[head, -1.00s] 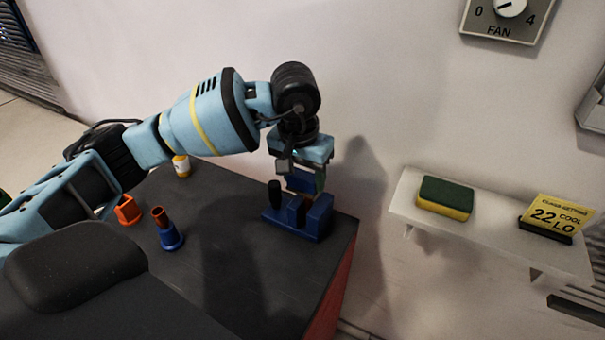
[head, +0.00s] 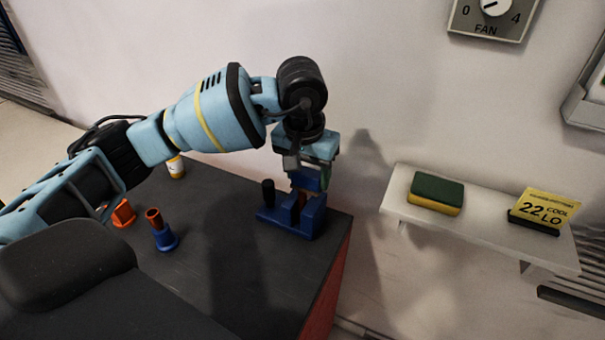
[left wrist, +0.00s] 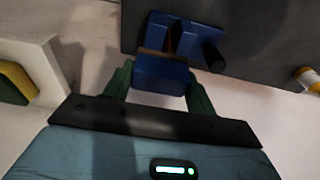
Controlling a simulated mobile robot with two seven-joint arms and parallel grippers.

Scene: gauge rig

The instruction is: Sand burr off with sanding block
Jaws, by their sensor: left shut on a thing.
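My left gripper (head: 310,170) is shut on a blue block (head: 306,181), probably the sanding block. In the left wrist view the block (left wrist: 160,76) sits between the two green fingers, with a thin brown layer along its far edge. Below it in the head view, a blue vise (head: 291,219) with a black handle (head: 268,191) stands on the dark bench. A reddish-brown piece (left wrist: 174,40) shows between the vise jaws in the left wrist view, partly covered by the block. I cannot make out a burr or tell whether block and piece touch. My right gripper is not in view.
On the dark bench (head: 225,225) stand a blue holder (head: 166,240) with a brown tube, an orange object (head: 123,214) and a white-and-yellow bottle (head: 176,168). A white wall shelf (head: 478,236) at right holds a green-and-yellow sponge (head: 437,193) and a yellow card (head: 546,208).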

